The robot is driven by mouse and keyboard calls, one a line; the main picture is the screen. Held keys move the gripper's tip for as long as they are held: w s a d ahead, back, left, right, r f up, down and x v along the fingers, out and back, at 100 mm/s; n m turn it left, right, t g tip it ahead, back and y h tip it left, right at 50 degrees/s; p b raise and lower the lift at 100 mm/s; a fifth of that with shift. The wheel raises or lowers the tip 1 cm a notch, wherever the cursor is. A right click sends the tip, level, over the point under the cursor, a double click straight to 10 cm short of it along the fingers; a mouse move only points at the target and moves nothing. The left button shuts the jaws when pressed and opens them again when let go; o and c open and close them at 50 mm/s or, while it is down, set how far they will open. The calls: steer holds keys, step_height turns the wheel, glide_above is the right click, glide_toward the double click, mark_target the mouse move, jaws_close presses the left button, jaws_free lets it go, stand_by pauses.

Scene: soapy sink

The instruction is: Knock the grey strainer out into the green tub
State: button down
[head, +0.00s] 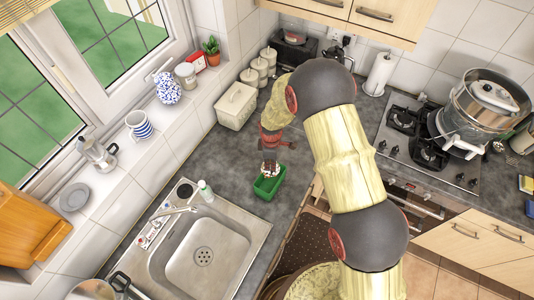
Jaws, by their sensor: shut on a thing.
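The green tub (262,189) stands on the dark counter just behind the right end of the sink. My gripper (269,158) points down over the tub's back part. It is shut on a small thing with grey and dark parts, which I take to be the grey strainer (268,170). The strainer is at or just above the tub's back end. I cannot tell whether it touches the tub. Its contents and the inside of the tub are too small to make out.
The steel sink (255,238) lies in front of the tub, with a tap (177,210) and a small white bottle (205,189) to its left. A cream bin (236,105) and white canisters (259,66) stand farther back. The counter left of the tub is clear.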

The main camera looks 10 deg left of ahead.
steer(key=shift+w, duration=0.15)
steer(key=shift+s+a+t, duration=0.1)
steer(key=shift+s+t, duration=0.25)
steer(key=shift+t, duration=0.25)
steer(key=shift+a+t+h, duration=0.1)
steer(key=shift+t+h, duration=0.3)
steer(key=shift+t, duration=0.1)
steer(key=shift+s+t, duration=0.15)
steer(key=shift+t, duration=0.35)
steer(key=shift+f+b, duration=0.25)
steer(key=shift+b, duration=1.25)
steer(key=t+b, duration=0.1)
steer(key=b, duration=0.6)
steer(key=t+h+b, duration=0.1)
steer(key=t+b, duration=0.1)
steer(key=b, duration=0.5)
steer(key=shift+s+a+f+h, duration=0.1)
steer(key=shift+s+h, duration=0.2)
steer(key=t+b, duration=0.1)
steer(key=b, duration=0.2)
steer(key=t+b, duration=0.1)
steer(key=b, duration=0.3)
steer(key=t+h+b, duration=0.1)
steer(key=b, duration=0.3)
steer(key=shift+s+f, duration=0.3)
steer(key=t+b, duration=0.1)
steer(key=b, duration=0.1)
steer(key=shift+a+f+b, duration=0.1)
steer(key=shift+b, duration=0.3)
